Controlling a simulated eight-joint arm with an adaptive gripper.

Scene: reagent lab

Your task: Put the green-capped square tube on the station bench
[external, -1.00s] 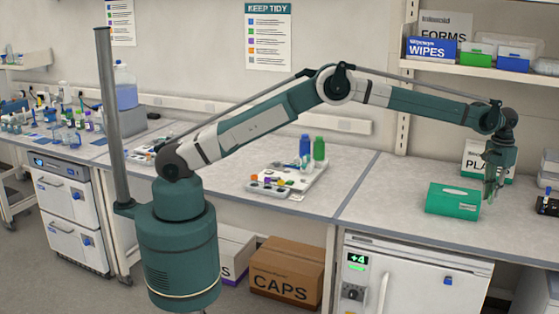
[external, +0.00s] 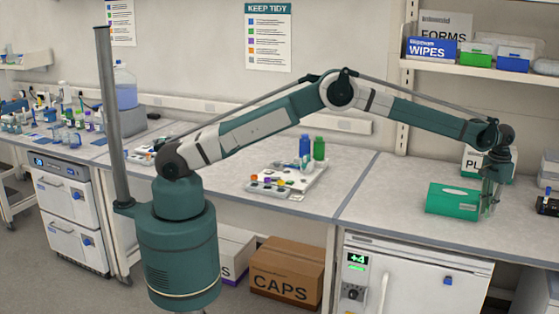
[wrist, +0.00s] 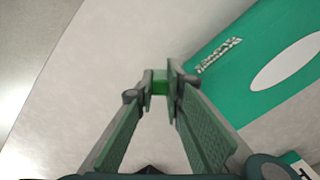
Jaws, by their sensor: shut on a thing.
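My gripper (external: 490,204) is low over the right-hand bench (external: 400,195), just right of the green box. In the wrist view its two green fingers (wrist: 161,92) converge on a small green piece, the green-capped square tube (wrist: 160,79). The gripper is shut on it. Only the green cap end shows clearly between the fingertips. The rest of the tube is hidden, and I cannot tell whether its lower end touches the bench.
A green box with a white oval opening (external: 453,202) stands close beside the gripper; it fills the right of the wrist view (wrist: 240,75). A white sign stands behind the gripper. A dark rack (external: 548,205) is at the far right. Bench left of the box is clear.

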